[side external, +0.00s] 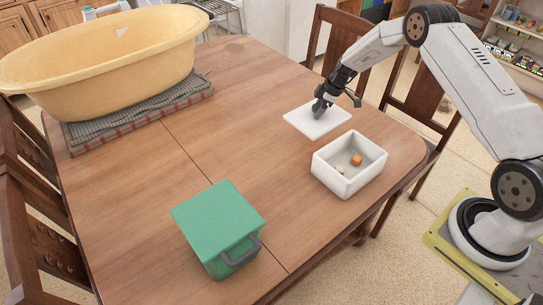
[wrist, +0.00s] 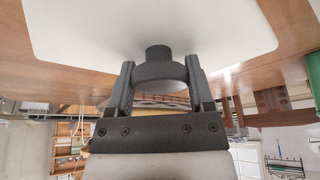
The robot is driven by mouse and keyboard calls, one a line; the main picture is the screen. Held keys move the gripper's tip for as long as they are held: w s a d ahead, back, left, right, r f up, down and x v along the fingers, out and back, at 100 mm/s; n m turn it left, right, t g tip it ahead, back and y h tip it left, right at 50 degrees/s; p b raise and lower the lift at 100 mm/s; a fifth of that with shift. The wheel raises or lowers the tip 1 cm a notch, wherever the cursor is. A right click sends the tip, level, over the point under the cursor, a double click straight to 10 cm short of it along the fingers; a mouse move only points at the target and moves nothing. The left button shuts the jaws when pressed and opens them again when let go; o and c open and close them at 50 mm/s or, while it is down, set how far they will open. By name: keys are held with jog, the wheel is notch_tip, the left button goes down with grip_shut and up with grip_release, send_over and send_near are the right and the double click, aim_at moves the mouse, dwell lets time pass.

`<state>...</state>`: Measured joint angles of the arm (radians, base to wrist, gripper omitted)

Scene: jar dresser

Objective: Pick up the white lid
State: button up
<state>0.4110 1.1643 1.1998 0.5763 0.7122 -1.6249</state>
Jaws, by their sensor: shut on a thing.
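The white lid (side external: 316,120) is a flat square plate on or just above the wooden table, behind the white box; I cannot tell whether it touches the table. In the wrist view the lid (wrist: 90,30) fills the top, with a dark round knob (wrist: 158,70) at its middle. My gripper (side external: 319,110) is over the lid's centre. In the wrist view my gripper (wrist: 160,78) has its two fingers on either side of the knob, shut on it. The open white box (side external: 347,180) holds a small orange piece (side external: 357,160) and a small yellowish piece (side external: 340,170).
A green box with a grey handle (side external: 218,225) stands at the table's front. A large yellow tub (side external: 100,60) rests on a brick-edged grate (side external: 140,115) at the back left. Wooden chairs (side external: 340,40) stand around the table. The middle of the tabletop (side external: 200,140) is clear.

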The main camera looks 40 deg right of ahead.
jog(key=s+a+r, duration=0.2)
jog(key=s+r, duration=0.4)
jog(key=s, duration=0.4)
jog(key=shift+s+a, duration=0.3)
jog(key=shift+a, duration=0.05)
jog(key=shift+r, duration=0.1)
dwell(0.4)
jog(key=s+a+r, duration=0.1)
jog(key=s+r, duration=0.3)
jog(key=s, duration=0.4)
jog(key=shift+a+r, duration=0.35)
jog(key=shift+s+f, duration=0.1)
jog(key=shift+f, duration=2.15)
jog(key=shift+f, duration=0.1)
